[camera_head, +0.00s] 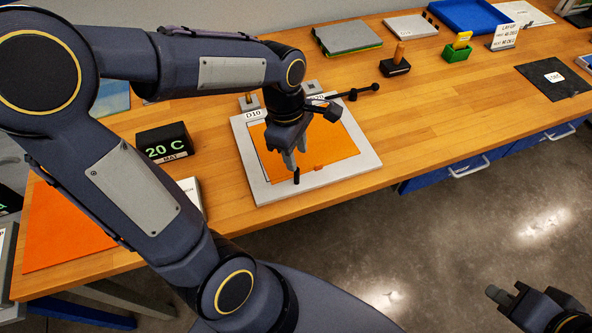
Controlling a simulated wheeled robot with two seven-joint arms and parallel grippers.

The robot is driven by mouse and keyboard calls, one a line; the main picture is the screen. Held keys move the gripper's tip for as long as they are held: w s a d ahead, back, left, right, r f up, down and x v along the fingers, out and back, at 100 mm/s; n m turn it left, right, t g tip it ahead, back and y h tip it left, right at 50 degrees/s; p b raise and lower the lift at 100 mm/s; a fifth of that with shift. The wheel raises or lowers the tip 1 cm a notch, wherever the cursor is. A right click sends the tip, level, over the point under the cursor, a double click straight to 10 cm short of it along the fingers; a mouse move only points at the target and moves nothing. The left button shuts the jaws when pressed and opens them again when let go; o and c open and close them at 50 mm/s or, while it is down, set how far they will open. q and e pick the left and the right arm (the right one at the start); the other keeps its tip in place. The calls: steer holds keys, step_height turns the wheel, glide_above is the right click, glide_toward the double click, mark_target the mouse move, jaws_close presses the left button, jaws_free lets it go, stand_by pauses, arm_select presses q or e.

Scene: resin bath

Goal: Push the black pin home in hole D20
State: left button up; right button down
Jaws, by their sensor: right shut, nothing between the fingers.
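A small black pin (296,176) stands roughly upright at the front edge of the orange sheet, on the pale grey frame plate (350,176). My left gripper (295,158) is over the plate, pointing down, with its fingertips right at or just above the pin. I cannot tell whether the fingers grip it or only touch it. A label reading D10 (253,114) is at the plate's back left corner. Another label behind the gripper is partly hidden, and the D20 hole cannot be made out. My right gripper (502,294) is shut and empty, low over the floor at bottom right.
A black rod with knobs (362,91) extends right behind my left gripper. A black 20 C display (165,143) stands left of the plate. A black block with a wooden peg (396,65) and a green holder (457,50) stand behind. The table right of the plate is clear.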

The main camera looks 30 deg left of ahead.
mark_target(297, 176)
arm_select(q)
steer(key=f, duration=0.6)
steer(key=shift+w+a+f, duration=0.15)
steer(key=shift+w+f, duration=0.05)
steer(key=shift+f, duration=0.6)
jaws_close()
